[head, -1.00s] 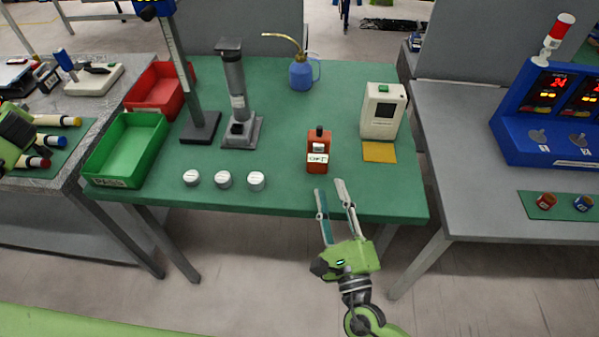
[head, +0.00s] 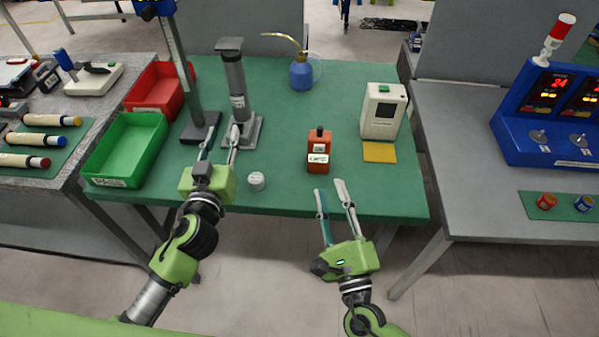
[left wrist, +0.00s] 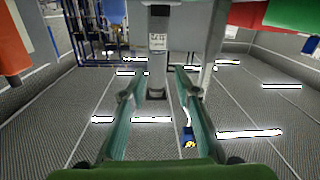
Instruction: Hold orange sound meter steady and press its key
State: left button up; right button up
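The orange sound meter (head: 318,152) stands upright on the green table, right of the middle. It has a dark top, a small display and a white label on its front. My left gripper (head: 220,143) is open and empty over the table, left of the meter and in front of the grey column device. In the left wrist view its two fingers (left wrist: 157,95) are spread apart with nothing between them. My right gripper (head: 331,186) is open and empty at the table's front edge, just in front of the meter and apart from it. The meter's key cannot be made out clearly.
A grey column device (head: 235,85) stands behind my left gripper. A white round cap (head: 256,181) lies near the front edge. A green bin (head: 128,150) and red bin (head: 160,90) are left. A beige box (head: 383,110) and blue oil can (head: 301,75) stand behind.

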pick_arm(q)
jog(key=s+d+m+h, duration=0.2)
jog(key=s+d+h, duration=0.15)
jog(key=d, duration=0.55)
jog(key=m+h, duration=0.2)
jog(key=m, duration=0.1)
send_near(319, 132)
jog(key=x, duration=1)
jog(key=shift+w+d, duration=0.1)
jog(key=shift+w, duration=0.25)
grip_shut()
pick_arm(e)
grip_shut()
dwell(1.2)
